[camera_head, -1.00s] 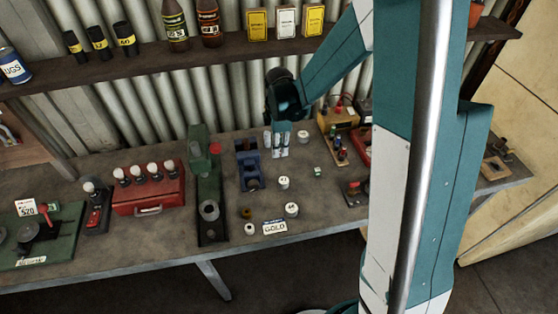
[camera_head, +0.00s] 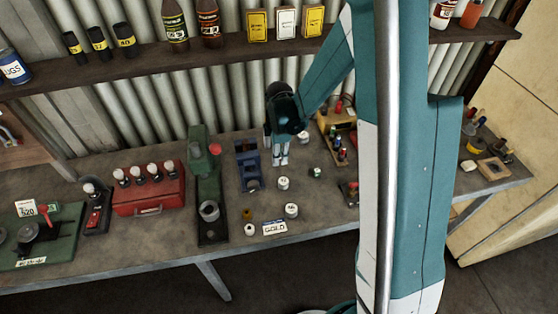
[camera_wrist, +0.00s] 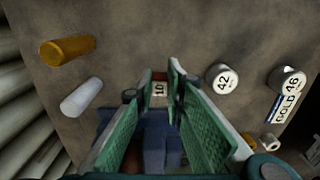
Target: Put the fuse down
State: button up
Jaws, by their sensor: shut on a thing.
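My gripper (camera_head: 281,160) hangs over the back middle of the workbench, pointing down, right of the blue metal holder (camera_head: 248,165). In the wrist view the green-padded jaws (camera_wrist: 160,92) are closed in on a small piece between their tips. It has a pale label reading 10 and a reddish-brown end; I take it as the fuse (camera_wrist: 159,89). Most of it is hidden by the jaws. In the head view it is too small to make out. I cannot tell whether it touches the bench.
An orange cylinder (camera_wrist: 67,48) and a white cylinder (camera_wrist: 82,97) are beside the jaws. White pots marked 42 (camera_wrist: 222,78) and 46 (camera_wrist: 287,80) stand near the GOLD label (camera_head: 274,227). A green-topped pot (camera_head: 316,173) stands to the right. A shelf (camera_head: 220,58) runs above.

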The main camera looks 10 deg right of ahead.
jog(key=shift+f, duration=1.05)
jog(key=shift+f, duration=0.15)
jog(key=o, duration=0.7)
jog(key=shift+r, duration=0.2)
jog(key=shift+r, duration=6)
